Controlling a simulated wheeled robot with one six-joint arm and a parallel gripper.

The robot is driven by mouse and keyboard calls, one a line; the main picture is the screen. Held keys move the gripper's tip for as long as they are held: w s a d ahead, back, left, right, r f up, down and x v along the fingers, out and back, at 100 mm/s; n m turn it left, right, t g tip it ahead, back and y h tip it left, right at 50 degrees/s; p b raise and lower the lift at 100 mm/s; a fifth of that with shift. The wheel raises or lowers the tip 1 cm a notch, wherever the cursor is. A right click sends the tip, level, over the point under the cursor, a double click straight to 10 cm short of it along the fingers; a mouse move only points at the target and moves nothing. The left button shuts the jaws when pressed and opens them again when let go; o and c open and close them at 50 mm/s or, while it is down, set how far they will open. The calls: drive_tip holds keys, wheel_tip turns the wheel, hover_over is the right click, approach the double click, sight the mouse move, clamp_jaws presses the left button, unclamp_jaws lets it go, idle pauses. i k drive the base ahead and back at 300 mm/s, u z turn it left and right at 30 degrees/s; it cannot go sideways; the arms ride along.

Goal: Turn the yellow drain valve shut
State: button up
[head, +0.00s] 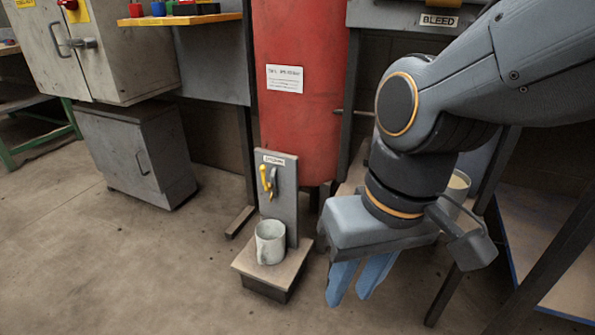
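The yellow drain valve handle (265,178) is on a grey upright panel (283,207) in front of a red tank. It points roughly up and down, beside a grey metal part. A pale label is above it. A light mug (270,242) stands below the valve on a low stand (262,272). My gripper (352,298) hangs to the right of the stand, apart from the valve, with its blue fingers pointing down. A gap shows between the fingers, and nothing is visible in it.
The red tank (303,110) stands behind the panel. Grey cabinets (135,155) are at the left, with a yellow shelf (180,19) holding small coloured items above. A light container (457,188) is partly hidden behind my arm. The floor at the front left is clear.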

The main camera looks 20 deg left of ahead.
sight(264, 179)
drive_tip(key=k, duration=0.6)
drive_tip(key=u, duration=0.95)
drive_tip(key=i, duration=1)
